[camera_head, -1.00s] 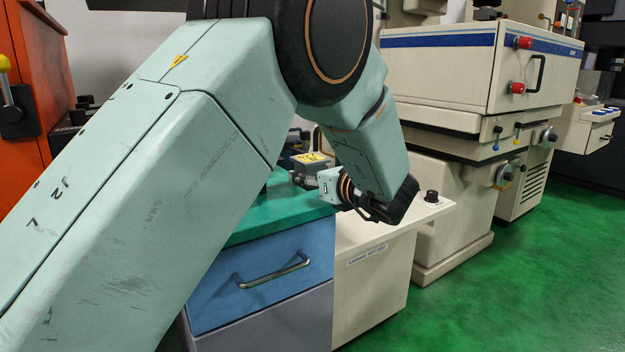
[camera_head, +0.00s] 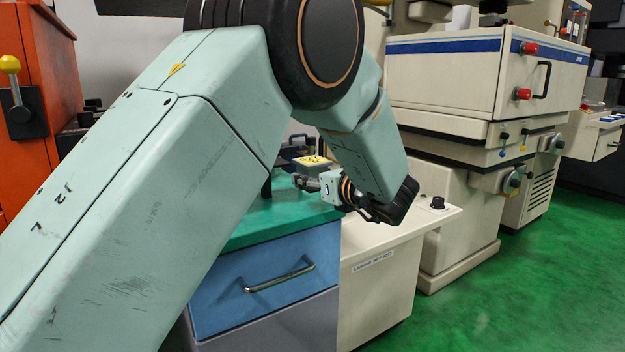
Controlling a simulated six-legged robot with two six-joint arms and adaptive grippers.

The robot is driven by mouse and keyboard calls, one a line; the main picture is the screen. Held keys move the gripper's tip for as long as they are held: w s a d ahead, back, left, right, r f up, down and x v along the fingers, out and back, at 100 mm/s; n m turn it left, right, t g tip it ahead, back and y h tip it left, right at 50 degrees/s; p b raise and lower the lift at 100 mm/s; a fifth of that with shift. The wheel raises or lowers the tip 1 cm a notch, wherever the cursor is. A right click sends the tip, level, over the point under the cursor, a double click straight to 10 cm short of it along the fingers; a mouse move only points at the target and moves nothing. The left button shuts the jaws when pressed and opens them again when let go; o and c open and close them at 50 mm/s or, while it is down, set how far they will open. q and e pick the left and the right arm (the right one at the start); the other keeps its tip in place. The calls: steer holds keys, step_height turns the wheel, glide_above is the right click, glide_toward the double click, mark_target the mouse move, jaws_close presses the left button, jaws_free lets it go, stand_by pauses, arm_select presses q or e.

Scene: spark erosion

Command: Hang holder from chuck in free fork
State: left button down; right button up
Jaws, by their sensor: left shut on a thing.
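My left arm comes in from the left and fills much of the view. Its gripper (camera_head: 307,183) points left, low over the green top of the blue cabinet. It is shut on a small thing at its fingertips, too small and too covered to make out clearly. I cannot tell whether that thing touches anything else. A dark upright part (camera_head: 267,187) stands just left of the fingertips, partly behind my arm. I cannot make out the chuck or a free fork. My right gripper is not in view.
The green cabinet top (camera_head: 290,212) lies under the gripper, above a blue drawer (camera_head: 262,275). A dark box with a yellow top (camera_head: 312,161) stands behind the fingers. A beige bench (camera_head: 385,245) and a large cream machine (camera_head: 450,85) stand right. Green floor (camera_head: 510,300) is clear.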

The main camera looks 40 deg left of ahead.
arm_select(q)
steer(key=shift+w+a, duration=0.1)
steer(key=shift+a, duration=0.05)
stand_by(0.5)
steer(key=shift+b+x, duration=0.65)
steer(key=shift+x, duration=0.2)
steer(key=shift+w+a+r+b, duration=0.1)
steer(key=shift+w+a+b, duration=0.15)
steer(key=shift+a, duration=0.3)
steer(key=shift+w+a+r+b, duration=0.1)
steer(key=shift+w+a+b, duration=0.15)
steer(key=shift+a, duration=0.3)
steer(key=shift+w+a, duration=0.1)
steer(key=shift+a, duration=0.15)
steer(key=shift+r+b+x, duration=0.15)
steer(key=shift+b+x, duration=0.2)
steer(key=shift+x, duration=0.45)
steer(key=shift+r+b+x, duration=0.1)
steer(key=shift+b+x, duration=0.2)
steer(key=shift+x, duration=0.45)
steer(key=shift+a, duration=0.1)
